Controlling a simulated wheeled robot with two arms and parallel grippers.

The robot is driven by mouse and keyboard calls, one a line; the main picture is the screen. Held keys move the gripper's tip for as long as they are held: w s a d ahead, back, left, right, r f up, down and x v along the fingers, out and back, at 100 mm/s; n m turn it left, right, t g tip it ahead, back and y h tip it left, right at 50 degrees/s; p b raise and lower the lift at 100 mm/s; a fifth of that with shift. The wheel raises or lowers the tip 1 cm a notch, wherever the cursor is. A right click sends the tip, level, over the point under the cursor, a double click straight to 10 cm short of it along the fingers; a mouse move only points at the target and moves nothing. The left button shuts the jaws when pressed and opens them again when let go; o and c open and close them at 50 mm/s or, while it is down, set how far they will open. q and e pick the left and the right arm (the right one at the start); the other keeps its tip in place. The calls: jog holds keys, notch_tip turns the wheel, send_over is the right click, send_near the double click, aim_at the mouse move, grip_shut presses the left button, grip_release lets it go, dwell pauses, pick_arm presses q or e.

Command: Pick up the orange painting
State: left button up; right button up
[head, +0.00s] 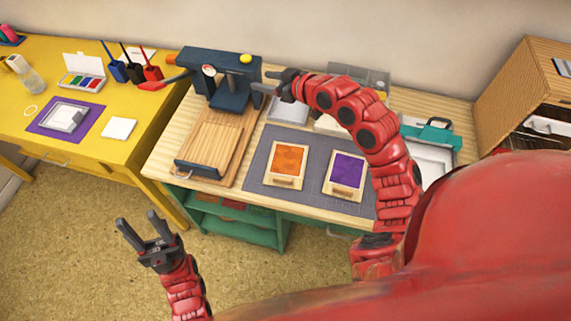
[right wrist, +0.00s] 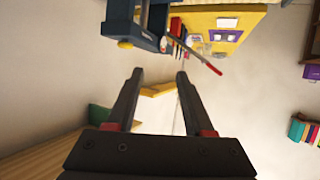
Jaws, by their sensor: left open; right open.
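The orange painting (head: 287,160) lies in a light wooden frame on a grey mat (head: 316,149) on the wooden table. A purple painting (head: 346,170) in a similar frame lies to its right on the same mat. My left gripper (head: 137,231) is open and empty, over the floor in front of the tables, well left of the orange painting. My right gripper (head: 267,84) is above the back of the table, behind the orange painting and close to the blue press. In the right wrist view my right gripper (right wrist: 160,76) is open with nothing between its fingers.
A blue press (head: 222,88) with a wooden bed (head: 215,140) stands left of the mat. A teal-clipped white board (head: 430,150) is at the right. A wooden cabinet (head: 527,85) stands at the far right. A yellow table (head: 85,145) with stamps and paints is at the left.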

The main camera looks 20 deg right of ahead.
jog(key=s+f+n+g+h, duration=0.1)
jog(key=s+f+n+g, duration=0.3)
jog(key=s, duration=0.5)
jog(key=n+g+h, duration=0.1)
jog(key=g+h, duration=0.2)
jog(key=g, duration=0.3)
send_near(283, 178)
jog(key=f, duration=0.1)
jog(key=a+f, duration=0.1)
jog(key=shift+w+f+n+b, duration=0.3)
jog(key=shift+b, duration=0.1)
jog(key=x, duration=0.2)
jog(key=p+x, duration=0.1)
jog(key=x, duration=0.1)
jog(key=shift+s+d+f, duration=0.15)
jog(key=shift+s+f, duration=0.05)
jog(key=shift+f, duration=0.25)
jog(key=shift+w+f, duration=0.2)
jog(key=shift+f, duration=0.3)
grip_shut()
